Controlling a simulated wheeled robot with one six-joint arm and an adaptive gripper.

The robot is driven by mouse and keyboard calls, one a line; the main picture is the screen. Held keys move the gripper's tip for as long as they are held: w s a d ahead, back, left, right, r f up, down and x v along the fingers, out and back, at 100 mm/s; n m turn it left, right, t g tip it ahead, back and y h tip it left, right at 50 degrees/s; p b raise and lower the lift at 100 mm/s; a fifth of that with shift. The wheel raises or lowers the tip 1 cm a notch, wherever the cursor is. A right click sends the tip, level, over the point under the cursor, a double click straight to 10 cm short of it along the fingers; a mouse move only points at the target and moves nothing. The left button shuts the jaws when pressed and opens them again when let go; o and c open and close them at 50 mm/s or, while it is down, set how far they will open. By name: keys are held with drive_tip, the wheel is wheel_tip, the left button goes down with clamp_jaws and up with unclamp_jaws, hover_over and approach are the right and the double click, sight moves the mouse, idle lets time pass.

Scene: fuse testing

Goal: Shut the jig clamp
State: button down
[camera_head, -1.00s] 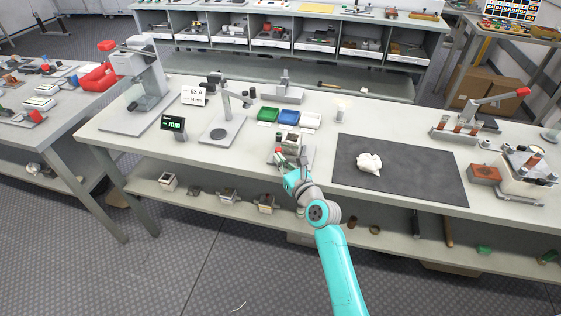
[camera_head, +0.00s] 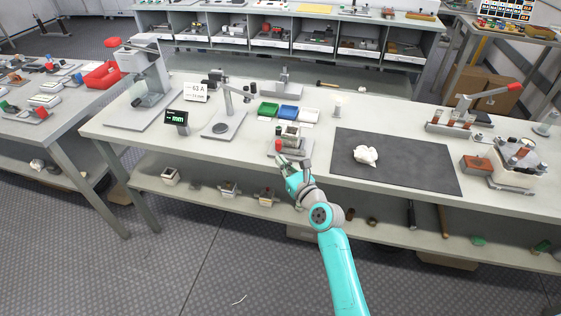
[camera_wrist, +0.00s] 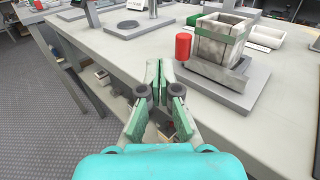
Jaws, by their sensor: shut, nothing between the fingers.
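The jig (camera_wrist: 218,50) stands on a grey base plate (camera_wrist: 238,99) near the bench's front edge, in the upper right of the wrist view. It is a grey block with a green band and an open top. A red knob (camera_wrist: 183,46) stands upright at its near left corner. In the head view the jig (camera_head: 290,136) and the red knob (camera_head: 278,146) show just beyond my gripper (camera_head: 292,166). In the wrist view my gripper (camera_wrist: 161,72) is shut and empty, at the bench's front edge, near the red knob but apart from it in the picture.
Green, blue and white trays (camera_head: 288,113) stand behind the jig. A dark mat (camera_head: 395,162) with a crumpled white cloth (camera_head: 366,155) lies to the right. A round-plate stand (camera_head: 222,128) and a display (camera_head: 177,118) stand to the left. A lower shelf (camera_head: 230,194) runs beneath.

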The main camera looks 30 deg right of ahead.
drive_tip(key=s+a, duration=0.3)
drive_tip(key=s, duration=0.5)
drive_tip(key=shift+s, duration=0.3)
drive_tip(key=shift+f, duration=0.1)
drive_tip(key=s+a+f+n+g+h, duration=0.1)
drive_tip(key=s+a+f+n, duration=0.15)
drive_tip(key=s+n, duration=0.35)
drive_tip(key=s+a+f+n, duration=0.1)
drive_tip(key=s+f+n, duration=0.25)
drive_tip(key=s, duration=0.55)
drive_tip(key=s+a+f+n+g+h, duration=0.1)
drive_tip(key=s+f+n, duration=0.2)
drive_tip(key=s+n, duration=0.3)
drive_tip(key=s+a+r+n, duration=0.1)
drive_tip(key=s+r+n, duration=0.3)
drive_tip(key=s+n, duration=0.6)
drive_tip(key=s+a+r+n+g+y, duration=0.1)
drive_tip(key=s+a+r+n, duration=0.1)
drive_tip(key=s+n, duration=0.8)
drive_tip(key=s+r, duration=0.1)
drive_tip(key=s, duration=0.1)
drive_tip(key=shift+s+r, duration=0.3)
drive_tip(key=shift+r, duration=0.1)
